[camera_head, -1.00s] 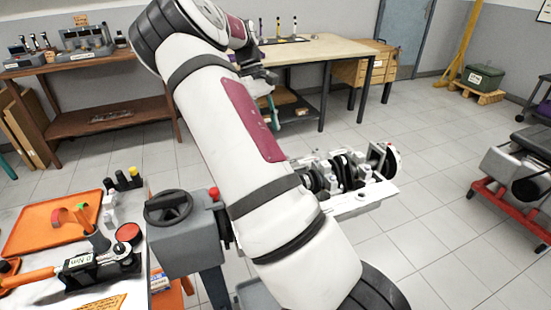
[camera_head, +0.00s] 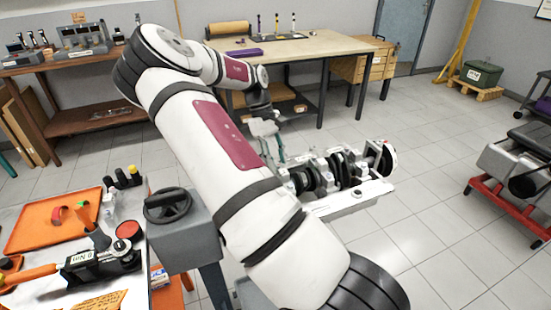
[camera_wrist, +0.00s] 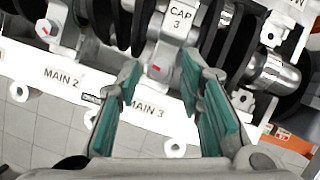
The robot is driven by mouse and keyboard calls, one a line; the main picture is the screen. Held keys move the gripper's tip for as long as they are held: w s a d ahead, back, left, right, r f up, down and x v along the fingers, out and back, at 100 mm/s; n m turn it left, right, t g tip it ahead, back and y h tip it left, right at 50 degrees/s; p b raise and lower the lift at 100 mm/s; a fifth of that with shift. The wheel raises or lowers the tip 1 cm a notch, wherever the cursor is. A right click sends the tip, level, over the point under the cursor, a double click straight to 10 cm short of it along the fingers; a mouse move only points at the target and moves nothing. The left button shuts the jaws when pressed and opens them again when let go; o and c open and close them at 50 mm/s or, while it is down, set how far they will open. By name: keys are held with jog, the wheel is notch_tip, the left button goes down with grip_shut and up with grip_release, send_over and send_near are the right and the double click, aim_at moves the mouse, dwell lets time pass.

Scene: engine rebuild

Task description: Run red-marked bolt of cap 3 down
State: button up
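In the wrist view, cap 3 (camera_wrist: 176,22) is a light metal cap labelled "CAP 3" on the crankshaft. Its red-marked bolt (camera_wrist: 155,69) shows at the cap's near end, between and just beyond my fingertips. My gripper (camera_wrist: 160,78) is open, with green-padded fingers apart and nothing between them. I cannot tell how far the bolt is run in. In the head view, my gripper (camera_head: 268,140) is at the left end of the engine block (camera_head: 350,201), close to the crankshaft (camera_head: 340,167). The cap's bolt is too small to make out there.
Labels "MAIN 2" (camera_wrist: 62,77) and "MAIN 3" (camera_wrist: 146,110) mark the block. Another red-marked bolt (camera_wrist: 43,29) is at upper left. A grey stand with a handwheel (camera_head: 168,205) and a bench with an orange tray (camera_head: 30,232) stand left of my arm.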

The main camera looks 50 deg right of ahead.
grip_shut()
jog(key=shift+m, duration=0.3)
